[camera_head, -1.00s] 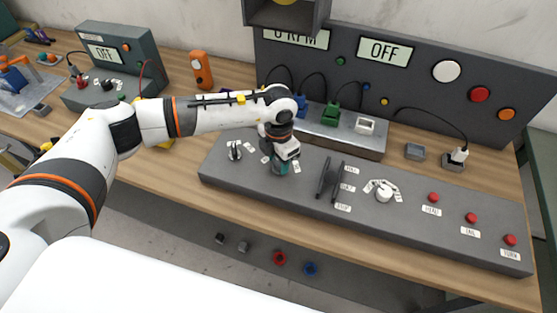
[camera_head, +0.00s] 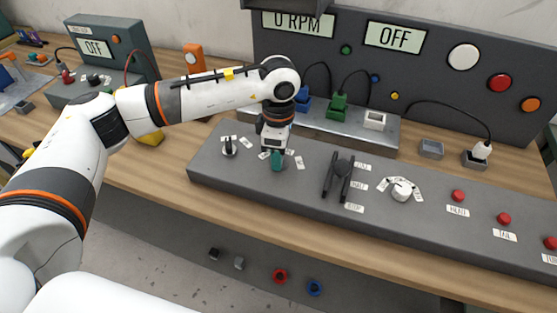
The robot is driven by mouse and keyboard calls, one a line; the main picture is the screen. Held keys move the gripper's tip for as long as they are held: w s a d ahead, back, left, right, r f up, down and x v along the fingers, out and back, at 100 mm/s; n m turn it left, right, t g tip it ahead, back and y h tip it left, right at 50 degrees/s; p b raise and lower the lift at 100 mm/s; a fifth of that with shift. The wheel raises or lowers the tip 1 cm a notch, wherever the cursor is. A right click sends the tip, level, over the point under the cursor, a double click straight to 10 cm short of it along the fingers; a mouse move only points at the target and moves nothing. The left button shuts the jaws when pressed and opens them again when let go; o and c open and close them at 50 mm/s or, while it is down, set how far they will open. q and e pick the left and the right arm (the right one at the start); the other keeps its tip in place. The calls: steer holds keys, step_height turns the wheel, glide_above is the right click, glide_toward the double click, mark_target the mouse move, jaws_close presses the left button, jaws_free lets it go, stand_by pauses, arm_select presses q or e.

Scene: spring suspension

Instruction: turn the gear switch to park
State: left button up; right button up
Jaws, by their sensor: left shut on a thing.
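A grey control panel (camera_head: 430,228) lies on the wooden bench. A teal knob (camera_head: 278,164) stands on its left part, with small white labels around it that are too small to read. I take this knob for the gear switch. My left gripper (camera_head: 276,152) points down from above and is shut on the teal knob. The gripper hides the knob's upper part, so its exact pointing direction is unclear. My right gripper is not in view.
A black knob (camera_head: 229,147) stands just left of the teal one. To the right are a black lever (camera_head: 340,178), a white knob (camera_head: 401,191) and red buttons (camera_head: 458,196). Behind stand a metal block with coloured plugs and an upright panel with an "OFF" display (camera_head: 395,34).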

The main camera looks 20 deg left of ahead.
arm_select(q)
steer(key=shift+m+b, duration=0.7)
steer(key=shift+m, duration=0.1)
steer(key=shift+r, duration=0.1)
steer(key=o, duration=1)
step_height(320, 180, up, 12)
steer(key=shift+b, duration=0.95)
